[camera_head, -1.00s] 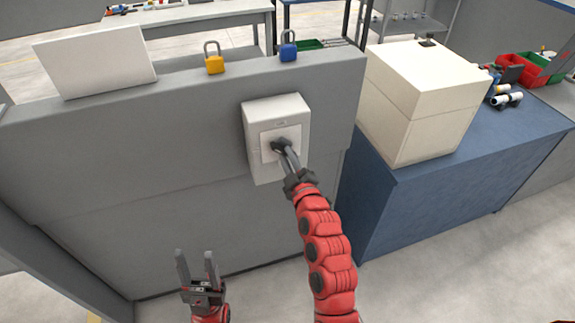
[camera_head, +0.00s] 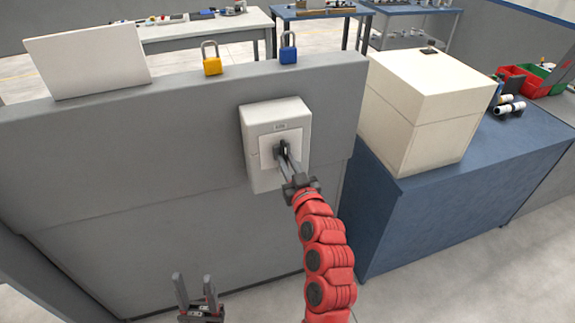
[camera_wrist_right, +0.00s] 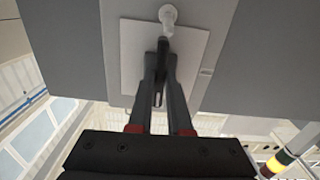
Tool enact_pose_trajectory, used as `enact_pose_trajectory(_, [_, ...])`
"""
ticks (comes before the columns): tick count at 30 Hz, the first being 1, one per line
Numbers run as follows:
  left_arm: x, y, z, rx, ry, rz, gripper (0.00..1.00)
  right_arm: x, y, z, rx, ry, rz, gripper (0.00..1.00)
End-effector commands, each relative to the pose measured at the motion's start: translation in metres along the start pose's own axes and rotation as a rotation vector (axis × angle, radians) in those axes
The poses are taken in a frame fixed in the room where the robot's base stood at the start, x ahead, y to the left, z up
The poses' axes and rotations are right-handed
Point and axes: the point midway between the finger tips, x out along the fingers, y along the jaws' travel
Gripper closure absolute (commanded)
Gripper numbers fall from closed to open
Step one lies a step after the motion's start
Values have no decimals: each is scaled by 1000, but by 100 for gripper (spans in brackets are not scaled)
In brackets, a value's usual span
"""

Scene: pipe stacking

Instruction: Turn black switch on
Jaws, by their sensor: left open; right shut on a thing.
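The black switch (camera_head: 283,148) sits on the front of a white box (camera_head: 262,182) fixed to the grey panel. My right gripper (camera_head: 284,157) reaches the box front and is shut on the switch, covering most of it. In the right wrist view the two fingers (camera_wrist_right: 161,85) close around the dark switch knob (camera_wrist_right: 162,62) in front of a pale square plate (camera_wrist_right: 192,62). The switch's exact angle is hard to read. My left gripper (camera_head: 193,290) is open and empty, low in front of the panel, away from the switch.
A yellow padlock (camera_head: 211,65) and a blue padlock (camera_head: 288,50) stand on the panel's top ledge, near a white board (camera_head: 88,60). A large cream box (camera_head: 425,105) stands on a blue table (camera_head: 480,165) at right. Floor in front of it is clear.

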Motion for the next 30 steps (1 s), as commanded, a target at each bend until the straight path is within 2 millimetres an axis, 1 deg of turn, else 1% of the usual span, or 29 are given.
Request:
enact_pose_trajectory(8, [-3,0,0,0,0,0,50,0,0,0,52,-1,0,100])
enact_pose_trajectory(20, [-3,0,0,0,0,0,50,0,0,0,56,-1,0,100])
enact_pose_trajectory(21, [-2,0,0,0,0,0,50,0,0,0,56,-1,0,76])
enact_pose_trajectory(25, [-3,0,0,0,0,0,50,0,0,0,56,-1,0,53])
enact_pose_trajectory(30, [-2,0,0,0,0,0,50,0,0,0,55,0,0,53])
